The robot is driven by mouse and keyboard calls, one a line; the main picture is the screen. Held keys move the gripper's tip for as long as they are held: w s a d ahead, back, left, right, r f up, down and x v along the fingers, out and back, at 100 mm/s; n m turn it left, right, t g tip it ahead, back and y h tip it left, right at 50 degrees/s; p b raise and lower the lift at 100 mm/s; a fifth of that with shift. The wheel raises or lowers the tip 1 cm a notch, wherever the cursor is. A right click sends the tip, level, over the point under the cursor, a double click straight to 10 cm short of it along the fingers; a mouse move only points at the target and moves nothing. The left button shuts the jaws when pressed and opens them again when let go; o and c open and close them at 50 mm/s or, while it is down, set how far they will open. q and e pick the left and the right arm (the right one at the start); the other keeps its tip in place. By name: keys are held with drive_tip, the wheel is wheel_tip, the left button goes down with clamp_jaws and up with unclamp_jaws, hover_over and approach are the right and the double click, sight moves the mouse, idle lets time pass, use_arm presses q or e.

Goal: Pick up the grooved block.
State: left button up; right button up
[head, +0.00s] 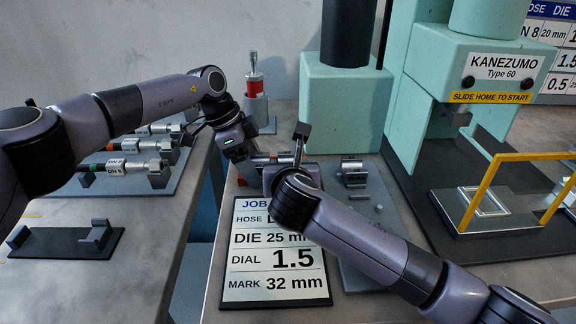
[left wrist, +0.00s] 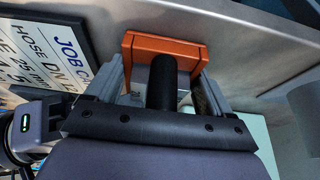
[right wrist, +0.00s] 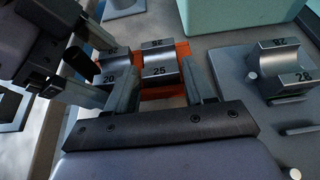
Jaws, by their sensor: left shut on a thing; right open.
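A grey grooved block marked 25 (right wrist: 158,68) shows in the right wrist view, with a half-round groove across its top. Beside it on the left is another grooved block marked 20 (right wrist: 112,65). Orange material (right wrist: 184,50) shows behind and below the 25 block. My right gripper (right wrist: 160,75) is open, its fingers on either side of the 25 block; contact is unclear. In the head view my right arm hides most of this spot.
A third grooved block, marked 28 (right wrist: 278,65), stands on the grey plate to the right. A job card (head: 270,285) lies at the front. The green press (head: 490,75) stands at the right; hose pieces lie on a rack (head: 130,182) at the left.

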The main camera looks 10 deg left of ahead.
use_arm(q)
drive_tip(key=shift+r, duration=0.1)
use_arm(e)
drive_tip(key=shift+w, duration=0.2)
drive_tip(key=shift+c, duration=0.3)
clamp_jaws()
use_arm(q)
drive_tip(key=o, duration=1.7)
use_arm(e)
wheel_tip(320, 180, up, 10)
